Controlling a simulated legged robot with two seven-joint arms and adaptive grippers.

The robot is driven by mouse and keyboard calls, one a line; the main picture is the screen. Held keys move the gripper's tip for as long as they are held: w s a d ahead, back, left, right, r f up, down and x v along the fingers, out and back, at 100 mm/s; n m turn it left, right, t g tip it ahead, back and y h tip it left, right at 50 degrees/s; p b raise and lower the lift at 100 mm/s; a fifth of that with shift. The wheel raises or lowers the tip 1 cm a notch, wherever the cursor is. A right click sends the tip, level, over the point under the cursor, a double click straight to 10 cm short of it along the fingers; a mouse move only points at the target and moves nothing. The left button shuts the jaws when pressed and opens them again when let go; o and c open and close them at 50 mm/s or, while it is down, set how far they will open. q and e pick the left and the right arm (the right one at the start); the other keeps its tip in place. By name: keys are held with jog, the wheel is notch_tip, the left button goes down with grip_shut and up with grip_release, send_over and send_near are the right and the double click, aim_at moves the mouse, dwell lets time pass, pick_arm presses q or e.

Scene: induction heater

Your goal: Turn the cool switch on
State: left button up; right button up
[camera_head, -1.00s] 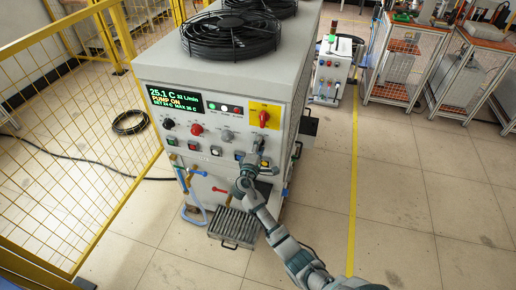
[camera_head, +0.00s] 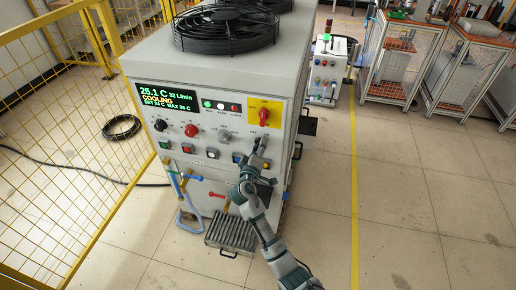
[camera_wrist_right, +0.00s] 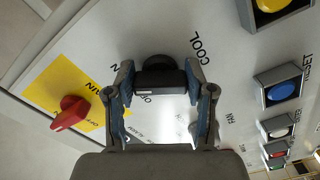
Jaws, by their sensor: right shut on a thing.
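The cool switch (camera_wrist_right: 160,82) is a black knob on the machine's white front panel, beside the printed word COOL in the right wrist view. My right gripper (camera_wrist_right: 160,90) has its fingers closed on the two sides of this knob. In the head view my right gripper (camera_head: 258,152) reaches the panel below the yellow plate with the red main switch (camera_head: 264,112), and it hides the knob there. The display (camera_head: 168,97) reads 25.1 C, 32 L/min and COOLING. My left gripper is not in view.
The red main switch also shows in the right wrist view (camera_wrist_right: 70,113). A red knob (camera_head: 191,130), a grey knob (camera_head: 225,136) and several push buttons share the panel. A yellow mesh fence (camera_head: 75,140) stands at the left.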

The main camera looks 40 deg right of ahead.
jog(key=shift+a+f, duration=0.1)
jog(key=shift+f, duration=0.25)
jog(key=o, duration=1.1)
jog(key=shift+c, duration=0.2)
jog(key=shift+o, duration=0.5)
jog(key=shift+w, duration=0.1)
jog(key=shift+r, duration=0.1)
jog(key=shift+r, duration=0.1)
jog(key=shift+s+a, duration=0.15)
jog(key=shift+s, duration=0.05)
jog(key=v, duration=1.1)
jog(key=shift+s+a, duration=0.15)
jog(key=shift+a, duration=0.05)
